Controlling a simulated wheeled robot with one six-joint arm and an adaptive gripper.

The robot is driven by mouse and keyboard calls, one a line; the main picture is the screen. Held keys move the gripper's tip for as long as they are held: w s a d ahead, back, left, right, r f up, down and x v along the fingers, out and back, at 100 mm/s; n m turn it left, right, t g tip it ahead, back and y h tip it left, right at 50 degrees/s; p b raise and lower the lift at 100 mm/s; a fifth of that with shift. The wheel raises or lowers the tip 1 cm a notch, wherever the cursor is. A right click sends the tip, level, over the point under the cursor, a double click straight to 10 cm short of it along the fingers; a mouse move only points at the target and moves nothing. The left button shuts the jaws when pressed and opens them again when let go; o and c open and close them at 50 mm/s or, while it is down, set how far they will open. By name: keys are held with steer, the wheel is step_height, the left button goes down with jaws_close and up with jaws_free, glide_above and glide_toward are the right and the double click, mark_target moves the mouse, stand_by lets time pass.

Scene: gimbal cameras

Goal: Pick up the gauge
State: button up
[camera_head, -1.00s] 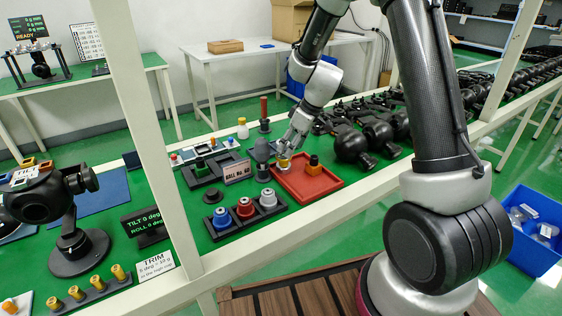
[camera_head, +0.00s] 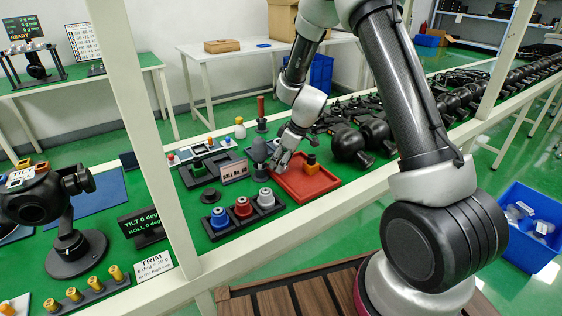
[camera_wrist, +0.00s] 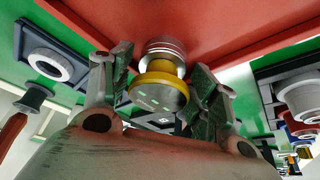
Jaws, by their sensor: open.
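A dark rack (camera_head: 240,225) with blue, red and silver pieces stands in front of the tray. A small sign (camera_head: 235,172) and a grey rounded object (camera_head: 260,152) are close on the left. Black gimbal parts (camera_head: 350,143) crowd the right. A pale rail crosses in front.

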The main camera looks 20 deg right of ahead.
steer(key=c, duration=0.9)
steer(key=shift+o, duration=0.2)
steer(key=shift+r, duration=0.1)
